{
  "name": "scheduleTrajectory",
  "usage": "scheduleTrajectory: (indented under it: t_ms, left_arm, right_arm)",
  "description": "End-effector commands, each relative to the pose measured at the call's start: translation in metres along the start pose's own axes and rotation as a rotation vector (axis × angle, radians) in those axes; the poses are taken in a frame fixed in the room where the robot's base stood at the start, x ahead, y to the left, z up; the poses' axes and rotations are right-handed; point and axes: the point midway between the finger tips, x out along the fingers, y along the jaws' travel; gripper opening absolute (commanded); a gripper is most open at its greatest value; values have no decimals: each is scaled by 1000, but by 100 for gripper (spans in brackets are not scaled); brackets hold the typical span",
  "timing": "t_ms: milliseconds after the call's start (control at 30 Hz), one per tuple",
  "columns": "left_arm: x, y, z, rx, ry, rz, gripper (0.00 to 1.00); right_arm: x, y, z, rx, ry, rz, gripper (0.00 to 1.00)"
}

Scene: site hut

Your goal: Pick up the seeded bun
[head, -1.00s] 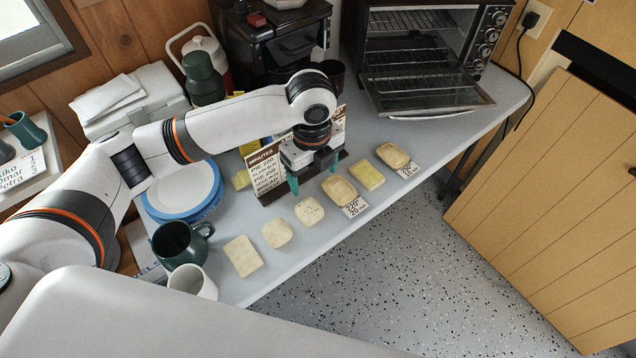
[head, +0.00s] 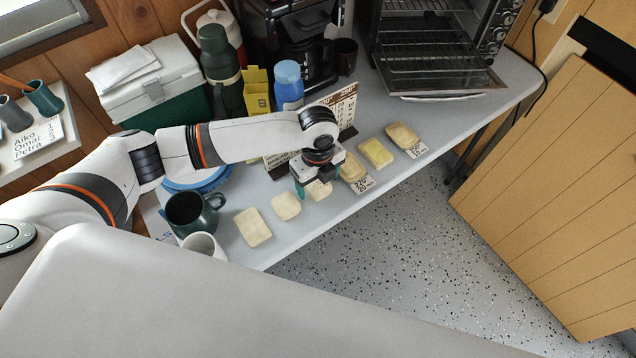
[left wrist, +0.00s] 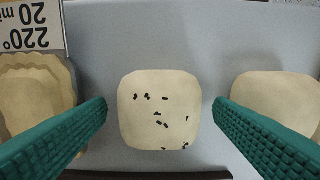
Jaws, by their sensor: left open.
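The seeded bun (head: 319,192) is a pale, rounded-square bun on the table, partly hidden under my left gripper (head: 318,184) in the head view. In the left wrist view the bun (left wrist: 158,112), with dark seeds on top, lies centred between the green fingers of my left gripper (left wrist: 160,108). The gripper is open, with a gap on each side of the bun. Whether the fingertips reach down beside the bun is hard to tell. My right gripper is not in view.
A plain bun (head: 286,206) and a flat pale piece (head: 252,228) lie left of it. A crimped pie (left wrist: 35,95) is close on its other side, by a "220° 20 min" card (left wrist: 30,25). A dark mug (head: 187,212), menu board (head: 345,105) and open oven (head: 440,75) stand around.

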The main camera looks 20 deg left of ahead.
Motion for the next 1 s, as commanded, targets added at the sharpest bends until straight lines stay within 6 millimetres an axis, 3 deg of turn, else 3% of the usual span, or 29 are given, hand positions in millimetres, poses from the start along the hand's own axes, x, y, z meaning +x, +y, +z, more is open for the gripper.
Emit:
scheduleTrajectory:
  t_ms: [200, 500, 767, 1000]
  left_arm:
    - [1, 0, 0, 0, 0, 0, 76]
    - [1, 0, 0, 0, 0, 0, 28]
    - [-2, 0, 0, 0, 0, 2, 27]
    - [-39, 1, 0, 0, 0, 6, 27]
  right_arm:
    - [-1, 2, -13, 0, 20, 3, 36]
    - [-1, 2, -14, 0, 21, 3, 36]
    - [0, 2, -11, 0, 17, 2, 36]
    - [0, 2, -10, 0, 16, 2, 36]
